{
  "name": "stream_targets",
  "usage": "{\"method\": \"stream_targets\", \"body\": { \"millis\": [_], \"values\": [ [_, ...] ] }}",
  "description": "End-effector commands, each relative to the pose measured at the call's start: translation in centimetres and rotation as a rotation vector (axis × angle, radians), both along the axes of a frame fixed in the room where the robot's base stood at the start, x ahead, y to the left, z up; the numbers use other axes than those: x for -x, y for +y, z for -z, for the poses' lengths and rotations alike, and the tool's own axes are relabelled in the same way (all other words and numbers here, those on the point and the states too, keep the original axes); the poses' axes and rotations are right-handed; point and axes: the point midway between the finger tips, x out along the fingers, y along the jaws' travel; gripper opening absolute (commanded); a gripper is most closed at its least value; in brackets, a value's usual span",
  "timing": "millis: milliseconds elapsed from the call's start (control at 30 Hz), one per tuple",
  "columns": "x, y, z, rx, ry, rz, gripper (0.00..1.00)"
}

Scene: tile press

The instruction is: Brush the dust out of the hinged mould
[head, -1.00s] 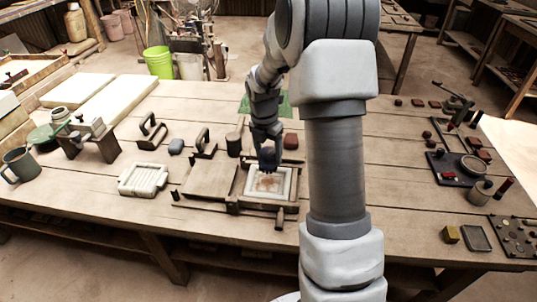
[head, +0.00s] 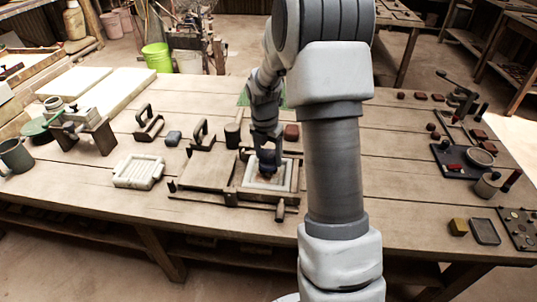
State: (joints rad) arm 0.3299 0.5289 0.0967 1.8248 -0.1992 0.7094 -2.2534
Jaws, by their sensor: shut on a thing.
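The hinged mould lies open on the workbench. Its wooden lid (head: 207,171) is folded flat to the left, and its pale-framed cavity (head: 285,184) is on the right. A brownish dust patch in the cavity is now mostly covered by my gripper. My gripper (head: 268,158) points down over the cavity, shut on a small dark thing that looks like the brush. The brush's lower end is too small to make out, so I cannot tell whether it touches the mould floor.
A wooden handle (head: 280,210) sticks out at the mould's front. The bench front left of the mould is clear.

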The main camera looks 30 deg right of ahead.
Motion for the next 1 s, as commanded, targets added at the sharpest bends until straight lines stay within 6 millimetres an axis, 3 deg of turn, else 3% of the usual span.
{"method": "stream_targets", "body": {
  "millis": [1000],
  "values": [
    [0.0,0.0,1.5,0.001,-0.001,0.0,0.25]
  ]
}}
